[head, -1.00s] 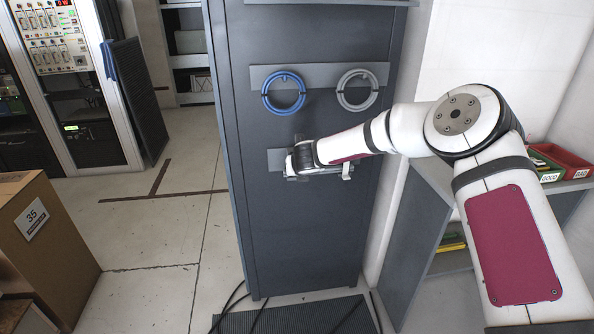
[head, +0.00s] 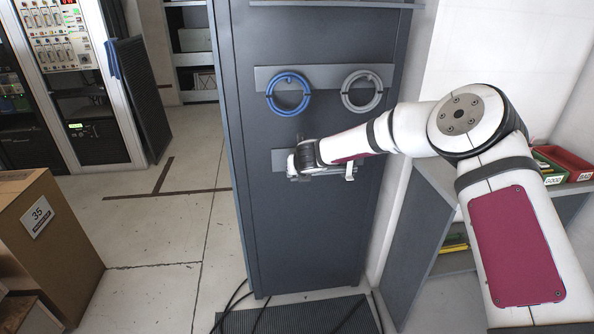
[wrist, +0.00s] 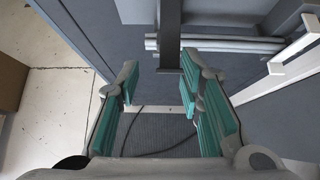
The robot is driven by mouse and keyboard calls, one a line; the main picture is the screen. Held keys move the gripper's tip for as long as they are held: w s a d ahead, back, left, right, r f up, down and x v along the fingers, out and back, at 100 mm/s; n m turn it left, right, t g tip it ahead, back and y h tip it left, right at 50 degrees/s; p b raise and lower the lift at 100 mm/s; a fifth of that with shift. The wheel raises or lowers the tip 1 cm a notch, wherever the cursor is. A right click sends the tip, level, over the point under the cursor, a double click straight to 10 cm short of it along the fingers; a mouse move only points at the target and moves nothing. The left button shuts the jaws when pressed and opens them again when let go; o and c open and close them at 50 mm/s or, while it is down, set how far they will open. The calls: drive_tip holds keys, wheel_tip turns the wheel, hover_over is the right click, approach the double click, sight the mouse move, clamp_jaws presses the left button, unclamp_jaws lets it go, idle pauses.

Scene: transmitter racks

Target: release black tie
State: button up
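My gripper (head: 299,161) is at the lower plate (head: 278,158) on the grey cabinet's face, below two hanging coils. The wrist view shows its green-padded fingers (wrist: 159,83) spread apart with a gap between them. A dark upright strip (wrist: 169,35) comes down from the top and ends near the gap; it may be the black tie, but I cannot tell for sure. Grey horizontal tubes (wrist: 225,45) run beside it. No contact between the fingers and the strip is visible. In the head view, my gripper and wrist hide most of what is at the plate.
A blue coil (head: 272,101) and a grey coil (head: 346,99) hang on the upper plate. A shelf with a green bin (head: 546,167) and a red bin (head: 575,167) is at the right. A cardboard box (head: 65,245) stands at the left. Black cables lie by the floor mat (head: 290,318).

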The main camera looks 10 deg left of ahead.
drive_tip(key=s+d+r+p, duration=0.1)
drive_tip(key=s+r+p, duration=0.2)
drive_tip(key=r, duration=0.4)
drive_tip(key=s+d+r+p, duration=0.1)
drive_tip(key=s+r+p, duration=0.3)
drive_tip(key=r+p, duration=0.1)
drive_tip(key=shift+r, duration=0.85)
drive_tip(key=shift+p, duration=0.35)
drive_tip(key=shift+s, duration=0.1)
idle(0.4)
drive_tip(key=v, duration=1.2)
